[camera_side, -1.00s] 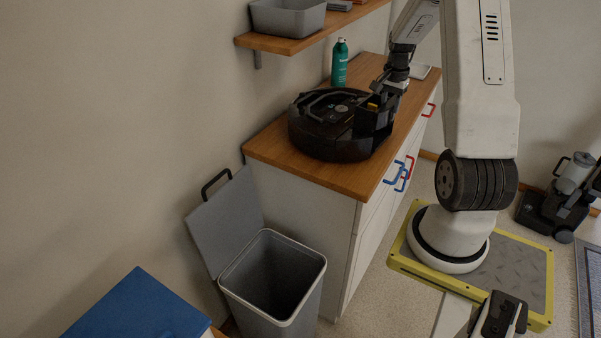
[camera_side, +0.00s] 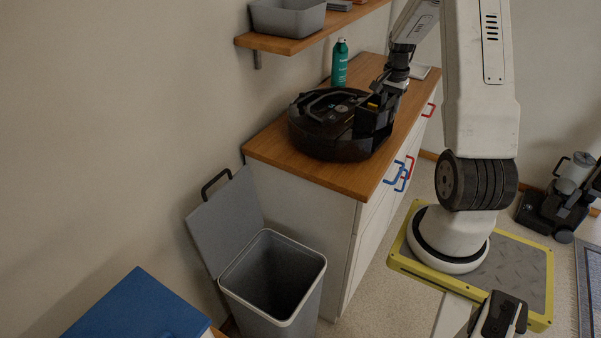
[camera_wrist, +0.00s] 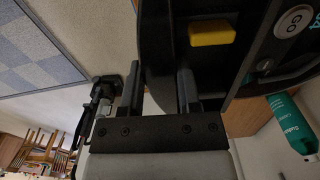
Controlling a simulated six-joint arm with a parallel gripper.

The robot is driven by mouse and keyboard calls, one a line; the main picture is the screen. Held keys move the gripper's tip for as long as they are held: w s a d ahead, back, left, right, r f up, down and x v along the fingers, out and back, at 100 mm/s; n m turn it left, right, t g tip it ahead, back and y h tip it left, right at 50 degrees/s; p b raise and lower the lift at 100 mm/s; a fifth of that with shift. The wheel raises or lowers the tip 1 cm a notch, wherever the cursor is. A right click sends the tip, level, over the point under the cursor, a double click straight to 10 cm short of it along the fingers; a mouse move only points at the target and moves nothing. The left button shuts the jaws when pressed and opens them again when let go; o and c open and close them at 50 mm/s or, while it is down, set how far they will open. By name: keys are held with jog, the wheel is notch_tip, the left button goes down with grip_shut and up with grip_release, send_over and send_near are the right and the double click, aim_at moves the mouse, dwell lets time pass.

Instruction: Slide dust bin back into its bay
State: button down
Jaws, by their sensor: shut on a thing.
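The round black robot vacuum (camera_side: 322,135) sits on the wooden cabinet top, with its upper lid part raised. The dark dust bin (camera_side: 373,119) is at the vacuum's right edge; I cannot tell how far it sits inside the bay. My gripper (camera_side: 382,100) reaches down from above and is shut on the bin. In the wrist view my two fingers (camera_wrist: 161,85) stand either side of a dark upright part of the bin (camera_wrist: 159,50). A yellow tab (camera_wrist: 212,33) and a GO button (camera_wrist: 294,21) show beside it. The bay's inside is hidden.
A green spray bottle (camera_side: 340,63) stands behind the vacuum. A shelf (camera_side: 290,43) with a grey tub (camera_side: 287,17) hangs above. An open grey waste bin (camera_side: 272,279) stands below the cabinet's left end. The cabinet top (camera_side: 352,181) is bare in front.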

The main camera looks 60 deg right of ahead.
jog(key=shift+f, duration=3.65)
dwell(3.4)
jog(key=shift+c, duration=1.2)
grip_release()
